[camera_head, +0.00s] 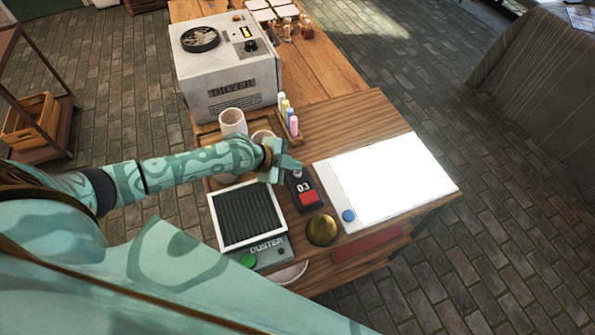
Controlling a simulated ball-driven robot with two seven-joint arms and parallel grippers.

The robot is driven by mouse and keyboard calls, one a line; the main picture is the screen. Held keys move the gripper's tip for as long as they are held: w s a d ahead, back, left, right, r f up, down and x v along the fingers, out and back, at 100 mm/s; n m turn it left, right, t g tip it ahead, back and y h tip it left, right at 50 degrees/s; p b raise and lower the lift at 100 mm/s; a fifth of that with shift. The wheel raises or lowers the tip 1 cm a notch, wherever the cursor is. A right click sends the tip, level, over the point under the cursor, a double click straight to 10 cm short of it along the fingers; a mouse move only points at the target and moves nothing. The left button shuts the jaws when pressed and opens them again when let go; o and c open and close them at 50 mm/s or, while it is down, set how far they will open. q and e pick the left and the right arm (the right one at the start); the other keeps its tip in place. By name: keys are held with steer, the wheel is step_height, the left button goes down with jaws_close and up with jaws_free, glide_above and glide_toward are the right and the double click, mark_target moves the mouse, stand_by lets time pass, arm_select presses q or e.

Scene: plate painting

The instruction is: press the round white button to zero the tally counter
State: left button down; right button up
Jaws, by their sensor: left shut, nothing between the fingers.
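My right gripper is not in view.
A bright white panel with a blue button (348,215) lies right of the counter. A brass dome (321,229) is in front. The duster (249,217) with a green button is left. Colored bottles (289,115), cups (232,121) and the dryer (228,65) stand behind.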

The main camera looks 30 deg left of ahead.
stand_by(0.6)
arm_select(q)
steer(key=shift+f, duration=0.15)
steer(key=shift+f+b, duration=0.3)
steer(key=shift+b, duration=0.05)
